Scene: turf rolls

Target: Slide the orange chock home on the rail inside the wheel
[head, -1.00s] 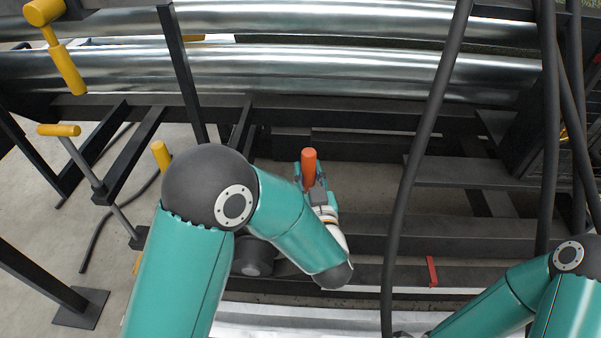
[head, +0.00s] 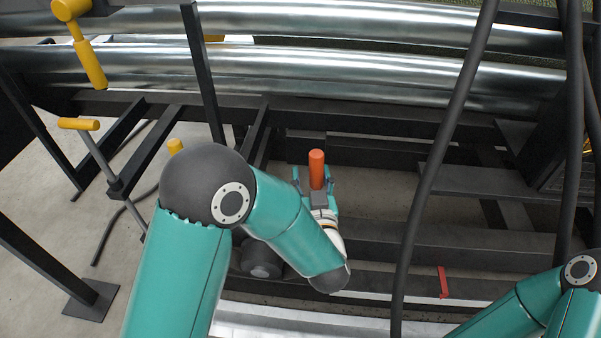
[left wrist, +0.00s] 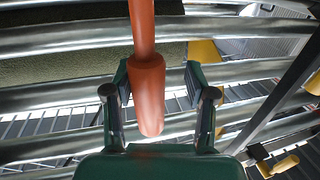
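The orange chock shows as an orange upright handle (head: 317,168) near the middle of the head view. It also runs down through the left wrist view as an orange bar with a thicker rounded end (left wrist: 150,85). My left gripper (head: 315,182) is open, with one finger on each side of the handle. In the left wrist view (left wrist: 158,85) the right finger stands clear of the orange bar, and the left finger is very near it. My right gripper is out of view; only its arm shows at lower right. I cannot make out the wheel or rail for sure.
A dark upright hose (head: 432,165) hangs right of the left gripper. Dark frame beams (head: 470,240) cross below and behind it. Silver rollers (head: 300,70) span the back. A small red piece (head: 443,282) sits at lower right. Yellow-handled levers (head: 78,124) stand at left.

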